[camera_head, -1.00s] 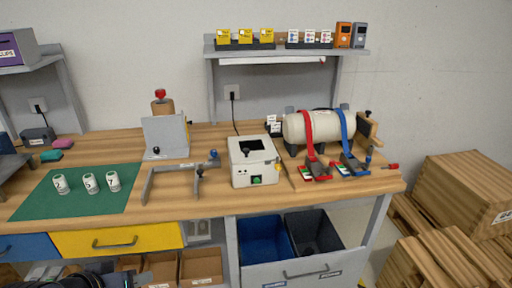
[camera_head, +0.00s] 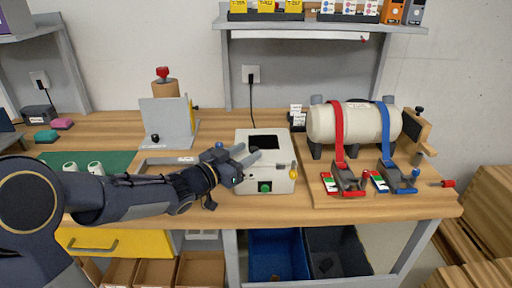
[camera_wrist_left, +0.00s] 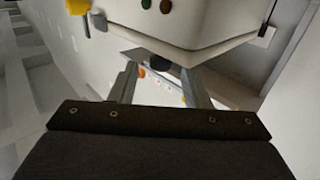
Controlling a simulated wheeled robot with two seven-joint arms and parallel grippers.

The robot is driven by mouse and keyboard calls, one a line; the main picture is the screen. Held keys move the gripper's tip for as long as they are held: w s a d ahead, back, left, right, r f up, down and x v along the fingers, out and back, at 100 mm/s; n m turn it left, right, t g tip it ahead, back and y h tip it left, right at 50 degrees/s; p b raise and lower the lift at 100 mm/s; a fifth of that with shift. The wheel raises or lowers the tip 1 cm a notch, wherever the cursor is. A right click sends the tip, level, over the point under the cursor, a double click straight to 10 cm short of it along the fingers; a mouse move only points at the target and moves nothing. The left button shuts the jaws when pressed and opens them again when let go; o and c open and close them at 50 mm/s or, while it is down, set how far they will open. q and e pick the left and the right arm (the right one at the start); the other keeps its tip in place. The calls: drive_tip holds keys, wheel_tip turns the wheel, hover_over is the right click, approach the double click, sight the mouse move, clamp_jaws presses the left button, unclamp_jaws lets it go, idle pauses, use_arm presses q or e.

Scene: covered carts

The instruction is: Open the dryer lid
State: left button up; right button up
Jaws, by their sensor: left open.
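The dryer appears to be the small cream box (camera_head: 283,184) with a dark window on its top lid (camera_head: 267,142) and a green knob (camera_head: 264,187) on its front. The lid looks closed. My left gripper (camera_head: 246,156) reaches in from the left, its fingers open at the box's upper left edge, overlapping it in the picture; contact cannot be told. In the left wrist view the open fingers (camera_wrist_left: 160,88) point at the underside of a cream body (camera_wrist_left: 200,25), with a dark round part (camera_wrist_left: 160,61) between or beyond them. My right gripper is out of view.
A grey stand (camera_head: 168,124) is behind my left arm. A cream cylinder with red and blue straps (camera_head: 355,122) stands right of the box, with clamps in front. A shelf (camera_head: 310,27) hangs behind. Open bins (camera_head: 277,255) sit below the bench's front edge.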

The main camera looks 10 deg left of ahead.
sight(251, 150)
use_arm(q)
drive_tip(key=shift+x, duration=1.8)
clamp_jaws()
